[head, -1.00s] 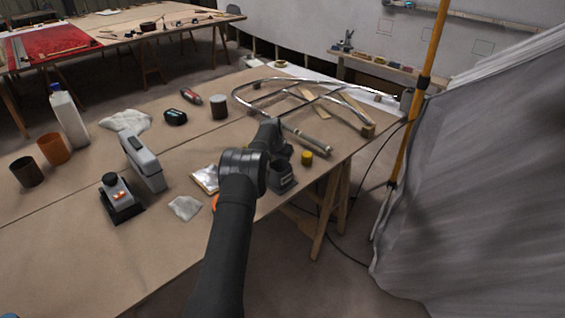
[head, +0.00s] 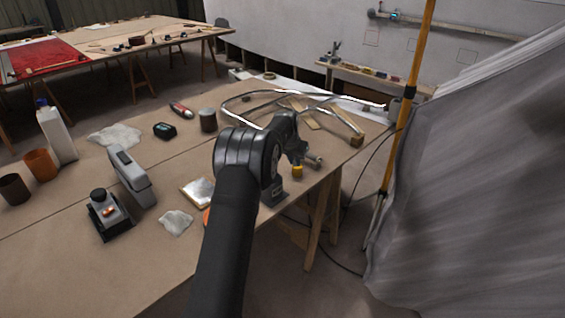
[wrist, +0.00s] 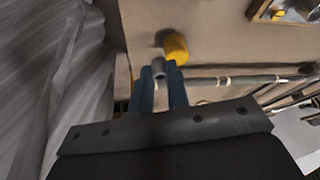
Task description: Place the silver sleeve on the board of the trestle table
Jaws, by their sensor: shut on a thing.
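The silver sleeve (wrist: 159,69) is a small grey cylinder between the tips of my gripper (wrist: 160,76) in the wrist view. My gripper is shut on it, close to a yellow cylinder (wrist: 176,47). In the head view my gripper (head: 298,158) is over the right edge area of the trestle table's brown board (head: 150,230), by the same yellow cylinder (head: 297,172). My arm hides the sleeve there. I cannot tell whether the sleeve touches the board.
A bent metal frame (head: 262,93) lies at the board's far end. A grey sheet (head: 470,190) and a yellow pole (head: 404,110) stand right of the table. A dark tin (head: 208,120) is left of my arm.

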